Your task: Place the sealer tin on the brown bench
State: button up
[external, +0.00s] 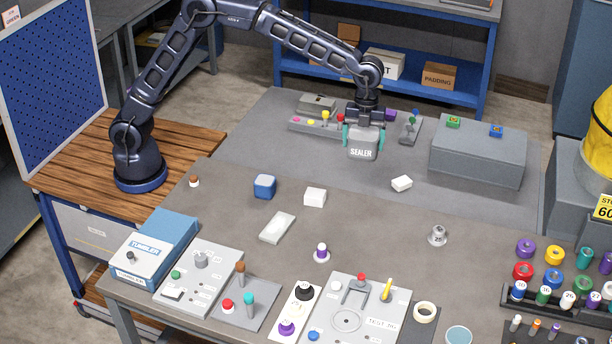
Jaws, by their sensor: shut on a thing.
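The sealer tin (362,147) is a grey tin with a white SEALER label. My gripper (362,136) is shut on it, with teal fingers at its two sides. The tin is upright over the rear grey surface (270,135); the picture does not make clear whether its base touches. A brown wooden bench top (190,150) is at the left, around my arm's base. The large front bench (370,210) has a grey-brown top.
A white block (402,184) lies right of the tin. A grey box (478,152) stands at the back right, and a panel with coloured knobs (318,124) lies behind. A blue cube (264,187) and white box (315,197) sit on the front bench, with bare room right of them.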

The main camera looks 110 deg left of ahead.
jog(key=s+a+f+n+t, duration=0.15)
jog(key=s+a+n, duration=0.25)
jog(key=s+a, duration=0.95)
jog(key=s+a+f+n+g, duration=0.1)
jog(key=s+a+f+n, duration=0.2)
jog(key=s+a, duration=1.05)
jog(key=shift+t+y, duration=0.25)
jog(key=shift+y, duration=0.05)
jog(key=f, duration=0.6)
jog(key=a+f, duration=0.1)
jog(key=f, duration=0.6)
jog(key=w+f, duration=0.1)
jog(key=f, duration=0.5)
jog(key=shift+a+f, duration=0.3)
jog(key=shift+a, duration=0.1)
jog(key=shift+f, duration=0.15)
jog(key=o, duration=1.2)
jog(key=shift+o, duration=0.3)
